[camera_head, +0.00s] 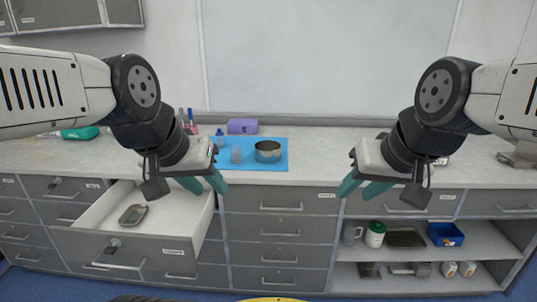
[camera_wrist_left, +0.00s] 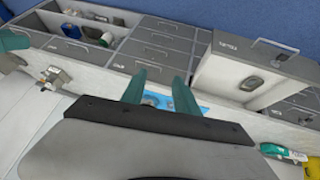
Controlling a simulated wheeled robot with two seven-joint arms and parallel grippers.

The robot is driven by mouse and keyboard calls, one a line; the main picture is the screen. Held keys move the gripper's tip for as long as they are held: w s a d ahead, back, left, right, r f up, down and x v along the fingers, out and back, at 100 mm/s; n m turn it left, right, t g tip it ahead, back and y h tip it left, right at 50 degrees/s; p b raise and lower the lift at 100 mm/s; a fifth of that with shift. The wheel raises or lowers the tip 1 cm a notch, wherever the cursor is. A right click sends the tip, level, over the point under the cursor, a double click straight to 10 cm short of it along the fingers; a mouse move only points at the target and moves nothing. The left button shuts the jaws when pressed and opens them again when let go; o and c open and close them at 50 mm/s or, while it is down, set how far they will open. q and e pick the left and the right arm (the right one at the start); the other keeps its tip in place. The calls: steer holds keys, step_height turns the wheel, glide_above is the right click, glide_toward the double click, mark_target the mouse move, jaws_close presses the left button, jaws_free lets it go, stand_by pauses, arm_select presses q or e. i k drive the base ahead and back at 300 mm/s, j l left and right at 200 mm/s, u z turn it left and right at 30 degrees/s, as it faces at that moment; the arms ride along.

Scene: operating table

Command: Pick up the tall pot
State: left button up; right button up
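A round metal pot (camera_head: 268,151) stands upright on a blue mat (camera_head: 243,164) on the counter. A grey upright vessel (camera_head: 350,233) stands on the upper open shelf at the right; I cannot tell if it is the tall pot. My left gripper (camera_head: 204,184) is open and empty, in front of the counter and left of the metal pot. In the left wrist view its teal fingers (camera_wrist_left: 160,94) are apart with part of the blue mat between them. My right gripper (camera_head: 363,189) is open and empty, in front of the counter, well right of the mat.
A drawer (camera_head: 105,246) stands pulled out at the left with a small metal dish (camera_head: 133,214) inside. A purple box (camera_head: 242,126) sits behind the mat. The shelf also holds a white-and-green jar (camera_head: 375,234) and a blue bin (camera_head: 445,235). The counter right of the mat is clear.

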mark_target(236, 154)
steer(key=i+j, duration=0.1)
steer(key=j, duration=0.25)
steer(key=i+j, duration=0.1)
steer(key=j, duration=0.25)
steer(key=i+j, duration=0.1)
steer(key=j, duration=0.25)
steer(key=i+j, duration=0.1)
steer(key=j, duration=0.3)
steer(key=i+j, duration=0.15)
steer(key=j, duration=0.2)
